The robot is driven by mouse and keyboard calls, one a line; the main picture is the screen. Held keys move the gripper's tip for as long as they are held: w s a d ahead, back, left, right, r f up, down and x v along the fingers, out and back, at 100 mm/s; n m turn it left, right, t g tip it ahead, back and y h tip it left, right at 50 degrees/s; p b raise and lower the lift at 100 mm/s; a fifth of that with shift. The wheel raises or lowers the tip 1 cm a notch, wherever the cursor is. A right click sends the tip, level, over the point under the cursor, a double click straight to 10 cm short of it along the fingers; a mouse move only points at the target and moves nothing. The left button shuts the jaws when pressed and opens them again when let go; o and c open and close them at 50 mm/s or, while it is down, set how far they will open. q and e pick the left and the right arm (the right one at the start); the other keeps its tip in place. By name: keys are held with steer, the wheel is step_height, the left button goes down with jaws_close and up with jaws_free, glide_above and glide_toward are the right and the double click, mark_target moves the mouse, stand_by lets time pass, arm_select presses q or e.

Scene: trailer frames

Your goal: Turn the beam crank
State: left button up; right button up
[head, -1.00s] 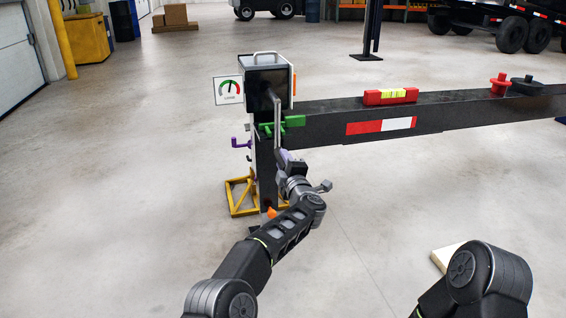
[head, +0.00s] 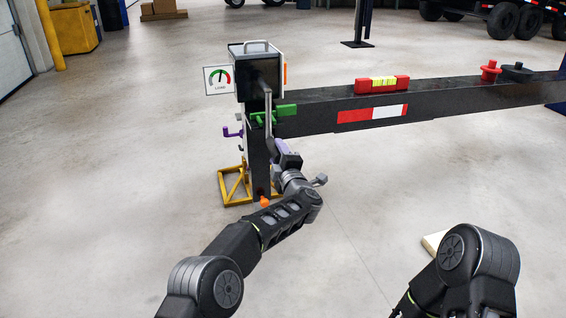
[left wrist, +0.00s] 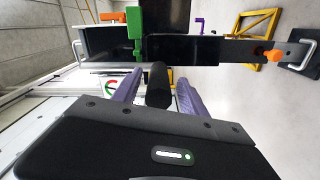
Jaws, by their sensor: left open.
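The beam crank's grey arm (head: 268,112) hangs down in front of the black box (head: 257,72) at the left end of the dark beam (head: 440,104). My left gripper (head: 275,145) is at the crank's lower end. In the left wrist view, the black crank handle (left wrist: 157,86) lies between the two lavender fingers of my left gripper (left wrist: 158,78). They are open, one on each side of the handle, with gaps showing. The handle is mostly hidden in the head view. My right arm shows at lower right, but its gripper is out of view.
A load gauge (head: 218,79) is left of the box. A green clamp-like piece (head: 284,110) sits close beside the crank. A purple hook (head: 232,132) and yellow stand (head: 232,187) are near the post. A red level (head: 382,85) lies on the beam.

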arm_select(q)
steer(key=p+v, duration=0.1)
steer(key=v, duration=0.3)
steer(key=shift+s+r, duration=0.15)
steer(key=shift+s, duration=0.05)
steer(key=shift+s+d+p, duration=0.2)
steer(key=shift+s+p, duration=0.1)
steer(key=shift+s, duration=0.4)
